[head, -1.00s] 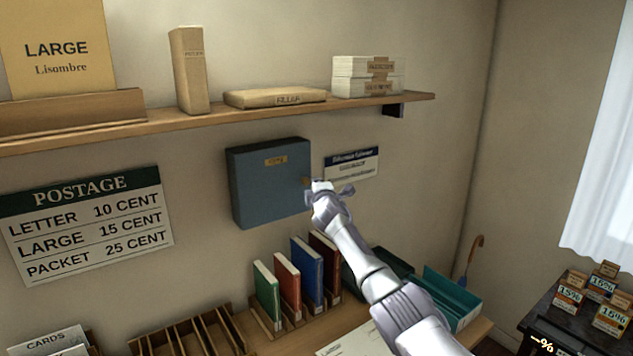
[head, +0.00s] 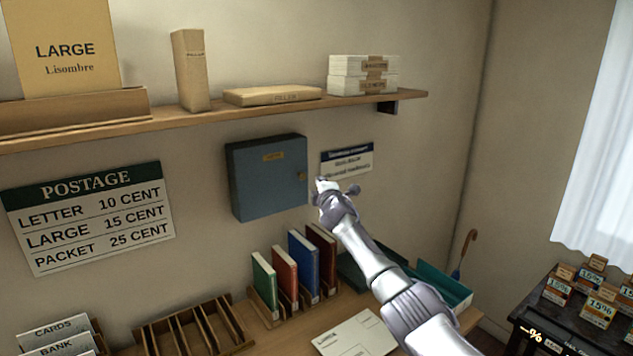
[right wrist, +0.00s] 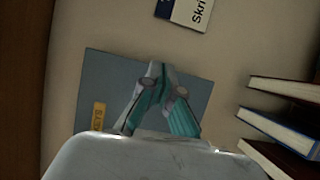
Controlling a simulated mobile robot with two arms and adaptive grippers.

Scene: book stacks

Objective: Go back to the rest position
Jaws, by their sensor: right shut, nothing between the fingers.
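My right gripper (head: 337,194) is shut and empty. In the head view it is in front of the wall, at the lower right of a closed blue-grey wall cabinet (head: 265,180) and below a small blue-and-white sign (head: 347,161). A gap shows between the gripper and the cabinet's brass knob (head: 300,175). In the right wrist view the shut fingers (right wrist: 160,95) show in front of the cabinet (right wrist: 105,75); the knob is hidden there. My left gripper is in neither view.
A shelf (head: 230,112) with parcels and boxes runs above the cabinet. Below, a desk holds a rack of several books (head: 305,265), a slotted wooden rack (head: 200,325), a paper card (head: 350,338) and a teal tray (head: 445,285). A dark table (head: 560,320) with small boxes stands at right.

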